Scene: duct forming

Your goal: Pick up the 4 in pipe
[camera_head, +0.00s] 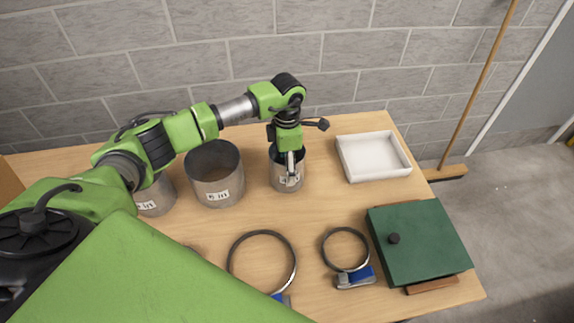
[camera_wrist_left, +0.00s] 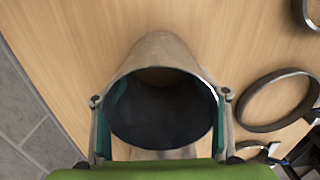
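The small metal pipe (camera_head: 287,182), apparently the 4 in one, stands upright at the table's back middle. Its label is partly covered by a finger and hard to read. My left gripper (camera_head: 290,158) comes down over it from above. In the left wrist view, the pipe's round open end (camera_wrist_left: 160,108) fills the space between the two fingers of my left gripper (camera_wrist_left: 161,125). The teal pads lie against its left and right walls with no clear gap. The pipe appears to rest on the table. My right gripper is out of view.
A wider labelled pipe (camera_head: 215,185) and another pipe (camera_head: 156,198) stand left on the table (camera_head: 335,200). A white tray (camera_head: 373,157) sits right. Two ring clamps (camera_head: 263,233) (camera_head: 346,232) and a green box (camera_head: 420,243) lie in front. A block wall (camera_head: 330,60) stands behind.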

